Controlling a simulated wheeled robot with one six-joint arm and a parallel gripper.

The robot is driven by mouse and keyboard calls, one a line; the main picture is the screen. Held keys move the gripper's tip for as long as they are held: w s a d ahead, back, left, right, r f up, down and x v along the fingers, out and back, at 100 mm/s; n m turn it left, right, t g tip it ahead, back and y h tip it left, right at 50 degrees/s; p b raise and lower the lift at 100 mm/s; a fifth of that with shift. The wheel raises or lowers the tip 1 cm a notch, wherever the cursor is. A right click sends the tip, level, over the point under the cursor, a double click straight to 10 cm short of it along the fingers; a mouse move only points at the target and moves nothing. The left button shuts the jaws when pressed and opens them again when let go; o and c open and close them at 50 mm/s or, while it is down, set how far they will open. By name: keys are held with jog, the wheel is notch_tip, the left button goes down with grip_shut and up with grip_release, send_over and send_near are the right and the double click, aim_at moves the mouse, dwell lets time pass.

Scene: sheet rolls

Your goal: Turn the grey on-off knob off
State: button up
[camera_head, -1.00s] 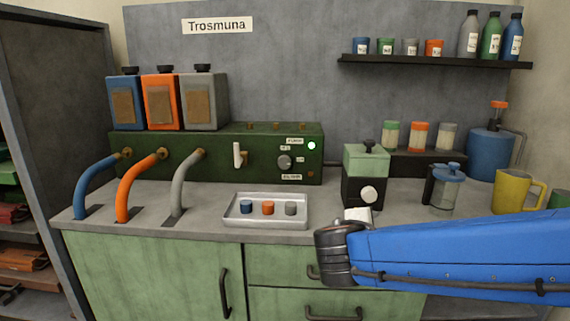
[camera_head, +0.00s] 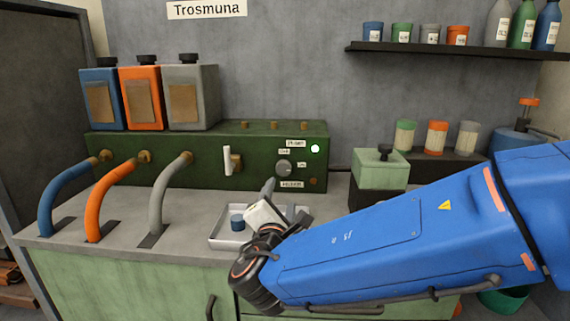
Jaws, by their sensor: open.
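The grey knob (camera_head: 284,168) sits on the front of the dark green machine (camera_head: 205,160), toward its right end. Small white labels surround it, too small to read surely. Which way the knob points I cannot tell. A round white light (camera_head: 315,149) glows up and to the right of it. My gripper (camera_head: 280,198) is below the knob, over the metal tray, with its fingers up toward the machine front. It is open and apart from the knob. My blue arm comes in from the right.
A white lever (camera_head: 230,160) stands out left of the knob. The metal tray (camera_head: 222,243) holds a blue cup (camera_head: 237,222); my gripper hides its right part. A green-topped grinder (camera_head: 380,168) stands close on the right, partly behind my arm. Blue, orange and grey hoses (camera_head: 158,205) run down at left.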

aim_at(283, 170)
jog(key=w, duration=1.8)
jog(key=shift+r, duration=0.1)
jog(key=c, duration=1.1)
